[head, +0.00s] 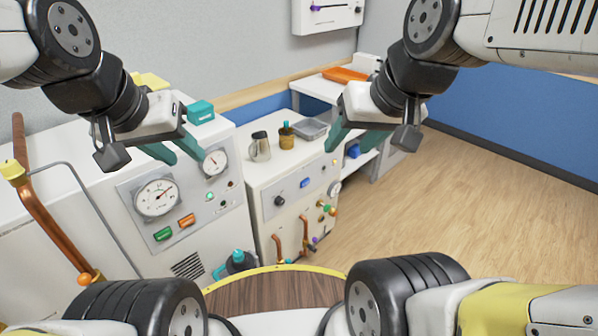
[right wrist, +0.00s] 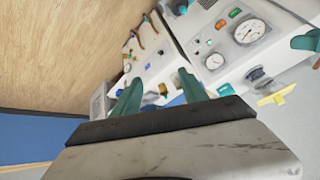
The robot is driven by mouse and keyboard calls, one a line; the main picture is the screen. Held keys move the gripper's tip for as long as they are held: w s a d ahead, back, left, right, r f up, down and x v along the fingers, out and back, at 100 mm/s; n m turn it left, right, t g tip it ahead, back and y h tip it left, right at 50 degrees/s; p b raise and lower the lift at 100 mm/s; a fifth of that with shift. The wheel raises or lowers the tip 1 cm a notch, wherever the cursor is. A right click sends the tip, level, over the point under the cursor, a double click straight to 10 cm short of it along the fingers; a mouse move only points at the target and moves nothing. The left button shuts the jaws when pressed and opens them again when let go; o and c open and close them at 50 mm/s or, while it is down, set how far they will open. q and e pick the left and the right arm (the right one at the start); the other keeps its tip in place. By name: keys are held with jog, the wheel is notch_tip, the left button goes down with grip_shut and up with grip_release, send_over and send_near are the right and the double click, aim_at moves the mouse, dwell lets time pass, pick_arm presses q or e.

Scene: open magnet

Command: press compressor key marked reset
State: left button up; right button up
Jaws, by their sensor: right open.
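A large white cabinet (head: 100,208) at the left carries a panel with two round gauges, a green key (head: 162,234) and an orange key (head: 187,220). I cannot read any key's marking or tell which unit is the compressor. My left gripper (head: 176,150) is above the large panel, its teal fingers apart. My right gripper (head: 350,142) is open and empty, right of the smaller cabinet.
A metal jug (head: 260,147), a brown pot (head: 286,136) and a grey tray (head: 311,129) stand on or behind the smaller cabinet. Copper pipes (head: 50,215) rise at the left. A teal-topped item (head: 236,261) sits low in front. Wooden floor (head: 450,190) is clear at the right.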

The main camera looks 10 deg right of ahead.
dwell(0.3)
grip_shut()
dwell(1.6)
